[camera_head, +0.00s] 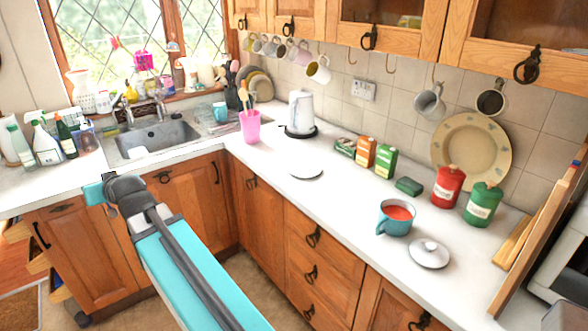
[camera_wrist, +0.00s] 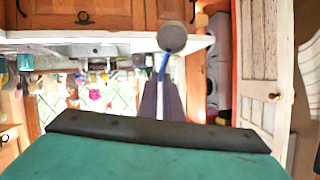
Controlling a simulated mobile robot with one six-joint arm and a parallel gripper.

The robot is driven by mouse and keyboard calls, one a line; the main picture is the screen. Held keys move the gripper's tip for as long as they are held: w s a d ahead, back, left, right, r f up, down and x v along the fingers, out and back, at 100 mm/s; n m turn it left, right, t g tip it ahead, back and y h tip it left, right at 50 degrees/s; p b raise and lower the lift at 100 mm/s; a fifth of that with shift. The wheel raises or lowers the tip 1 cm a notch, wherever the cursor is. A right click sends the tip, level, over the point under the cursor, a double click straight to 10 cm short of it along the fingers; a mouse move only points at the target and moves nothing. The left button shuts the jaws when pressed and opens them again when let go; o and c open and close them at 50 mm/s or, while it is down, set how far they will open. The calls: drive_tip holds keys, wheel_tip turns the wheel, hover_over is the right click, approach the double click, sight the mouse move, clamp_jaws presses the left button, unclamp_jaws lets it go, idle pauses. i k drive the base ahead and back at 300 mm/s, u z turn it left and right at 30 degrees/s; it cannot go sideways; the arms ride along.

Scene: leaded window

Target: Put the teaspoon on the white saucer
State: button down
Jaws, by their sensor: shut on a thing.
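In the wrist view, my gripper (camera_wrist: 162,84) is shut on the teaspoon, which has a round grey bowl (camera_wrist: 172,37) and a blue handle (camera_wrist: 163,66). The bowl sticks out beyond the fingertips. In the head view my arm reaches over the floor in front of the sink cabinets; I cannot make out the fingers or the teaspoon there. The white saucer (camera_head: 306,171) lies flat and empty on the worktop, right of the pink cup and clear of my arm.
A pink cup (camera_head: 250,127) with utensils and a white kettle (camera_head: 300,113) stand behind the saucer. The worktop around the saucer is free.

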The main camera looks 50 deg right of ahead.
sight(305, 170)
drive_tip(key=i, duration=1)
